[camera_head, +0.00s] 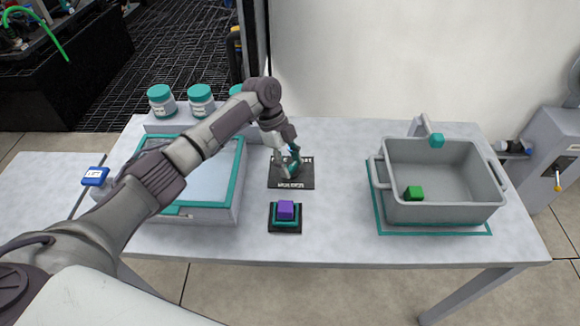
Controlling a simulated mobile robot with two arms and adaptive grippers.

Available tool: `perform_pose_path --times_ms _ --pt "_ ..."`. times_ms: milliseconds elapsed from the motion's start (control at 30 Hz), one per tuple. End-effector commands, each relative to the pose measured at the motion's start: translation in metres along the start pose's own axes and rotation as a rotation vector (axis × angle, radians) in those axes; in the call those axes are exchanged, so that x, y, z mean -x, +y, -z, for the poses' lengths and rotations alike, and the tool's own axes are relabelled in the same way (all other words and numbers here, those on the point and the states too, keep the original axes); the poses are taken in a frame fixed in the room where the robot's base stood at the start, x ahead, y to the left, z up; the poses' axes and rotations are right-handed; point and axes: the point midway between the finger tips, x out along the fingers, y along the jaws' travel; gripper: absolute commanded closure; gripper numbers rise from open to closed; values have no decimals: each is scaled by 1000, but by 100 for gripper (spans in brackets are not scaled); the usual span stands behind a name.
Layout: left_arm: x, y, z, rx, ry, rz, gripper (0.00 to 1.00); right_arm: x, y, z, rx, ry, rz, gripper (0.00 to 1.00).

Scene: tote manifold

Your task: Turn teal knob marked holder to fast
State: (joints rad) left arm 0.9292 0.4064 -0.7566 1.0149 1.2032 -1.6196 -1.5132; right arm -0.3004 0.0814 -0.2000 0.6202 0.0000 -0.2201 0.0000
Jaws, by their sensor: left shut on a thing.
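A dark label plate (304,183) lies on the table near its middle, with white lettering along its upper and lower edges, too small to read surely. My left gripper (286,167) reaches down over the plate from the upper left. It is shut on the teal knob (294,169), of which only a small teal part shows between and beside the fingers. The knob's pointer direction is hidden by the fingers. My right gripper is not in view.
A teal-rimmed tray (239,178) and lidded jars (201,98) are left. The table between plate and tote is clear.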

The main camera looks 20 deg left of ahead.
Motion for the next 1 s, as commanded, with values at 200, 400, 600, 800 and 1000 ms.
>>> perform_pose_path --times_ms 200,400,600,800,1000 --pt "0 -1 0 -39 -2 -15 87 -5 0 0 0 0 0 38" --pt "1 -1 0 -46 -3 -17 87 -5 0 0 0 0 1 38" --pt "1 -1 0 -46 -3 -17 87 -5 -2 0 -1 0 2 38" --pt "1 -1 0 -45 -2 -17 27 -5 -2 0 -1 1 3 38" --pt "0 0 0 -44 -2 -17 27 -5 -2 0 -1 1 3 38"
